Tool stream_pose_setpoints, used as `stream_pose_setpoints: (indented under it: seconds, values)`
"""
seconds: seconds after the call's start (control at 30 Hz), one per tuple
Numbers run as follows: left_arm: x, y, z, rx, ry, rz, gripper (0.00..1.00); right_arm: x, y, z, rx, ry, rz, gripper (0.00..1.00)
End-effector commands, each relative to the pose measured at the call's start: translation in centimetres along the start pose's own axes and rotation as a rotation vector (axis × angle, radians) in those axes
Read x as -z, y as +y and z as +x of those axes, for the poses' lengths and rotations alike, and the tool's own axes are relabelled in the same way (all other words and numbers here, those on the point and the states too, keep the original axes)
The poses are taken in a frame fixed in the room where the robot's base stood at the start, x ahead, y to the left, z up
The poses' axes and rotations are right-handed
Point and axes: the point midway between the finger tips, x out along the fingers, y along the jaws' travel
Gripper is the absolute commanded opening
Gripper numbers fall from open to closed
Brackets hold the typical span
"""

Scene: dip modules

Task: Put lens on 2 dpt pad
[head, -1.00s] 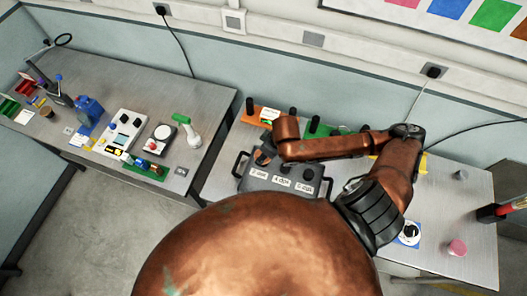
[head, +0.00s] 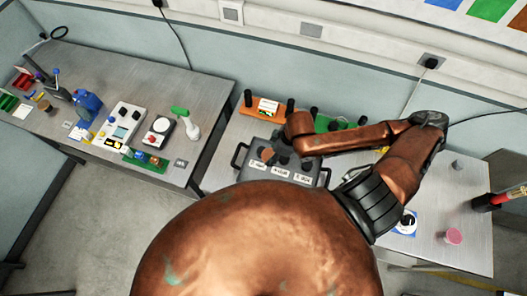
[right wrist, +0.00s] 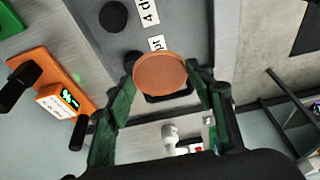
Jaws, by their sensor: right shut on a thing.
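A copper-brown disc, the lens (right wrist: 161,72), is held between the green fingers of my right gripper (right wrist: 163,82) in the right wrist view. A brown piece that looks like the same lens (head: 266,153) shows over the left part of the grey pad box (head: 239,156) in the head view. The box has labels in front of round dark pads; the left one looks like 2 dpt (head: 257,164). In the right wrist view a dark pad (right wrist: 131,58) is partly hidden beside the lens. I cannot tell the lens's height above the box. My left gripper is out of view.
Behind the box stand an orange holder (head: 247,109) with black posts and a green holder (head: 322,121). A pink cylinder (head: 453,236) and a dial on a blue card (head: 407,223) are at the right. The left bench (head: 165,80) carries several devices.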

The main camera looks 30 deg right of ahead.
Motion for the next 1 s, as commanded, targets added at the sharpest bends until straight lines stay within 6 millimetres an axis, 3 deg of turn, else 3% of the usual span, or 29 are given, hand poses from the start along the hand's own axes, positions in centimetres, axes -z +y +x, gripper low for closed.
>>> stream_pose_setpoints:
  seconds: [0.03, 0.13, 0.23, 0.5, 0.73, 1.0]
  values:
    - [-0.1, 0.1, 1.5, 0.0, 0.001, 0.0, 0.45, 0.2, 0.5, 0.9, -0.004, 0.002, -0.002, 0.33]
    - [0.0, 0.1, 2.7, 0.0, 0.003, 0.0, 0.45, 0.8, 1.3, 1.5, -0.003, 0.002, 0.0, 0.33]
    - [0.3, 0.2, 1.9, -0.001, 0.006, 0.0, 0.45, 2.2, 3.0, 2.5, 0.0, 0.001, 0.004, 0.33]
    - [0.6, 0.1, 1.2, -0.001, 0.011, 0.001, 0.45, 3.0, 5.4, 7.2, 0.001, 0.001, 0.002, 0.33]
    - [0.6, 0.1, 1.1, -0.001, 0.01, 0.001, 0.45, 3.3, 6.3, 8.9, 0.001, 0.0, 0.001, 0.33]
    - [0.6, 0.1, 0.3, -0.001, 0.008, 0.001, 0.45, 2.3, 6.2, 11.6, 0.0, -0.001, 0.0, 0.33]
